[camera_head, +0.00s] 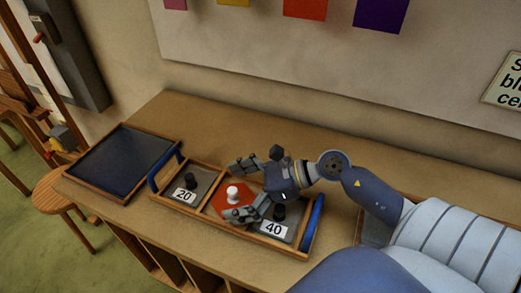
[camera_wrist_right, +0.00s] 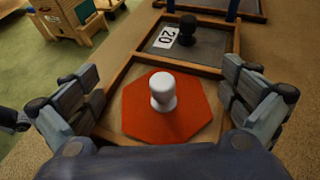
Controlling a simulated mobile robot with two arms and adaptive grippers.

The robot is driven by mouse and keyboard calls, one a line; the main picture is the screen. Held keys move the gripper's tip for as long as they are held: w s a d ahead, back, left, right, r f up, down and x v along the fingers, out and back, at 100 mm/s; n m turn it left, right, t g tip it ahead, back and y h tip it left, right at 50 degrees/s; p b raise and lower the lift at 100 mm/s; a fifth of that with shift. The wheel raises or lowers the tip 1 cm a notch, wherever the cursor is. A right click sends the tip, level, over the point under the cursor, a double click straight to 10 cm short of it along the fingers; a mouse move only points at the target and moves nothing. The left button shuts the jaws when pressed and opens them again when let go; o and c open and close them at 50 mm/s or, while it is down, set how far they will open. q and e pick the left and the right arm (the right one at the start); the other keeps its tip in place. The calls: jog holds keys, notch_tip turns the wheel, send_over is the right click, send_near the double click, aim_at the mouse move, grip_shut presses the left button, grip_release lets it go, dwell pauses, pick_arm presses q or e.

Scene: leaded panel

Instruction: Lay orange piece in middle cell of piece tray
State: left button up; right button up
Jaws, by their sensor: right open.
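The orange piece (camera_head: 221,208), a flat orange-red plate with cut corners and a white knob (camera_head: 234,193), lies in the middle cell of the piece tray (camera_head: 182,210). In the right wrist view the orange piece (camera_wrist_right: 140,117) looks flat, with its near edge partly hidden by my gripper. My right gripper (camera_head: 239,190) is open, its fingers on either side of the white knob (camera_wrist_right: 163,91) and apart from it. My left gripper is not in view.
The outer cells hold grey pieces with black knobs, labelled 20 (camera_head: 184,195) and 40 (camera_head: 273,229). Blue handles (camera_head: 313,224) stand at the tray's ends. A dark, wood-rimmed panel (camera_head: 122,160) lies on the bench to the left. Bare bench top (camera_head: 205,125) lies behind the tray.

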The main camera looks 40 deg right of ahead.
jog(key=v, duration=0.8)
jog(key=p+v, duration=0.1)
jog(key=v, duration=0.3)
jog(key=shift+r, duration=0.4)
